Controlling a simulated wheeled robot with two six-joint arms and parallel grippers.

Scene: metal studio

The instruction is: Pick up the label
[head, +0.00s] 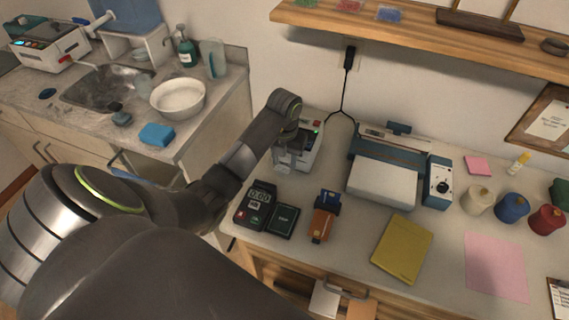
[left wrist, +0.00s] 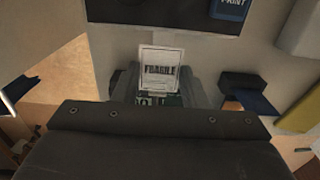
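The label (left wrist: 160,68) is a small white rectangle printed FRAGILE. It shows in the left wrist view in front of the light grey label printer (head: 311,142). My left gripper (head: 292,152) is at the front of the printer in the head view. In the left wrist view its fingers (left wrist: 160,88) stand apart on either side of the label, and it looks open. Whether either finger touches the label cannot be told. In the head view the label is hidden behind my left gripper. My right gripper is in neither view.
A timer (head: 257,203), a dark green box (head: 284,220) and an orange-brown item (head: 322,222) lie in front of the printer. A blue-and-white machine (head: 383,180) stands to its right. A yellow pad (head: 402,249) lies near the counter's front edge.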

